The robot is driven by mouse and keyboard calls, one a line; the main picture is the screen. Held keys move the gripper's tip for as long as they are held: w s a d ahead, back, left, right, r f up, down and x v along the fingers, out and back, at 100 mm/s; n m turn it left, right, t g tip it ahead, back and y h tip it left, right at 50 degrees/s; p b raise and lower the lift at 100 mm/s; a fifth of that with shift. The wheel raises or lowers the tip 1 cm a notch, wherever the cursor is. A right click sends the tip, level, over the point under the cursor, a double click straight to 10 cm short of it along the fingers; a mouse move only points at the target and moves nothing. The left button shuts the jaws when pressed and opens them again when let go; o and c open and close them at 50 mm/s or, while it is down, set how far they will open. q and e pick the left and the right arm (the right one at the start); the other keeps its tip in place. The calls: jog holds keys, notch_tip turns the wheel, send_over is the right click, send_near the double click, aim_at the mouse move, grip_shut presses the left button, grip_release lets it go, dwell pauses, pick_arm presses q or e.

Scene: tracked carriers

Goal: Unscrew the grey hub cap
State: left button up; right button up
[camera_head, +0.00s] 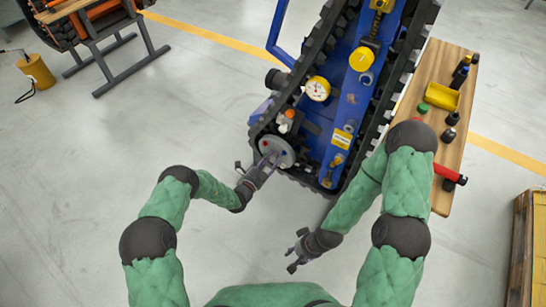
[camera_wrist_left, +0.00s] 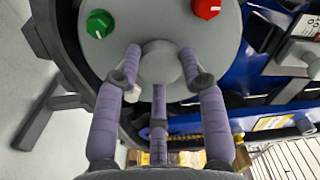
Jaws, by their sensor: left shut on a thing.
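The grey hub cap (camera_wrist_left: 161,66) is a small round knob in the middle of a larger grey disc (camera_wrist_left: 220,40), at the near left end of the blue tracked carrier (camera_head: 322,130). In the head view my left gripper (camera_head: 268,166) reaches the disc from below and largely hides the cap. My right gripper (camera_head: 293,251) is open and empty, low over the floor below the carrier.
A green knob (camera_wrist_left: 100,23) and a red knob (camera_wrist_left: 206,8) sit on the disc near the cap. A black track runs around the carrier. A wooden bench (camera_head: 440,195) with a yellow bin (camera_head: 441,97) and loose parts stands to the right.

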pick_arm(q)
jog(key=n, duration=0.7)
jog(key=shift+r+n, duration=0.1)
jog(key=shift+n, duration=0.2)
jog(key=o, duration=1.1)
